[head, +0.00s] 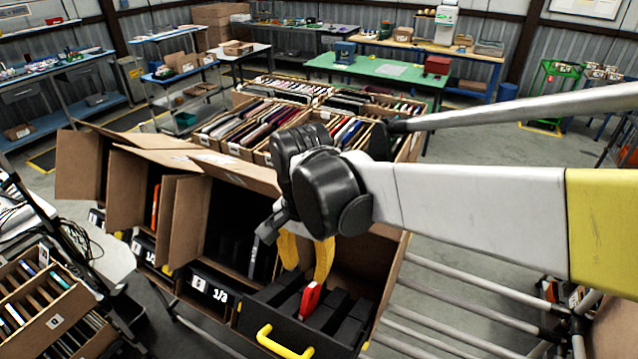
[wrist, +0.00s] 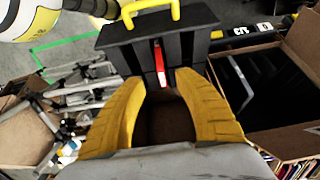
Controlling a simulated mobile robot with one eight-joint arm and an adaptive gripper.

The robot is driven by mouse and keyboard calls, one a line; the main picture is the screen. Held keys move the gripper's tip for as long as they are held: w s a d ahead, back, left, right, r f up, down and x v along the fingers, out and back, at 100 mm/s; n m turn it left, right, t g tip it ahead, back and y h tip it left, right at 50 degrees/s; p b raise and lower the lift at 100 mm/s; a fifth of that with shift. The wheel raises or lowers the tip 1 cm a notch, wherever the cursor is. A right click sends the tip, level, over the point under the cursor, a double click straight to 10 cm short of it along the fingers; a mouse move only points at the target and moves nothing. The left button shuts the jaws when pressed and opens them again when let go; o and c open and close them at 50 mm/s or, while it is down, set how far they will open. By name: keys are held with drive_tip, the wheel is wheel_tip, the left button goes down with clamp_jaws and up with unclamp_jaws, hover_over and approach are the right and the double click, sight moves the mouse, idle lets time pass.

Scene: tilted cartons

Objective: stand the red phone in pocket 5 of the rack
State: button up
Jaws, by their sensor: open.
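The red phone (head: 311,299) stands in a slot of the black rack (head: 262,322), its upper part showing above the dark dividers. It also shows in the wrist view (wrist: 159,60), between dividers of the rack (wrist: 128,55). I cannot read a pocket number there. My gripper (head: 306,275) is open, its yellow fingers just above and behind the phone in the head view. In the wrist view my gripper (wrist: 158,82) has its fingers spread to either side of the phone's line, with a visible gap and nothing between them. The phone's lower part is hidden in the rack.
The rack has a yellow handle (head: 285,342) at its front and sits in an open tilted carton (head: 370,260). Another carton (head: 186,222) with a black container marked 1/3 (head: 210,288) stands to the left. Cartons full of thin items (head: 245,125) lie behind.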

sight(307, 289)
wheel_tip(307, 289, down, 11)
drive_tip(key=shift+r, duration=0.1)
idle(0.3)
clamp_jaws()
drive_tip(key=shift+r, duration=0.1)
drive_tip(key=shift+w+d+r+p, duration=0.35)
drive_tip(key=shift+w+r+p, duration=0.5)
drive_tip(key=shift+r, duration=0.7)
drive_tip(key=shift+w+d+r+p, duration=0.3)
drive_tip(key=shift+w+r+p, duration=0.55)
drive_tip(key=shift+r, duration=0.65)
drive_tip(key=shift+w+d+r+p, duration=0.35)
drive_tip(key=shift+w+r+p, duration=0.25)
drive_tip(key=shift+r+p, duration=0.7)
drive_tip(key=shift+r+b, duration=0.3)
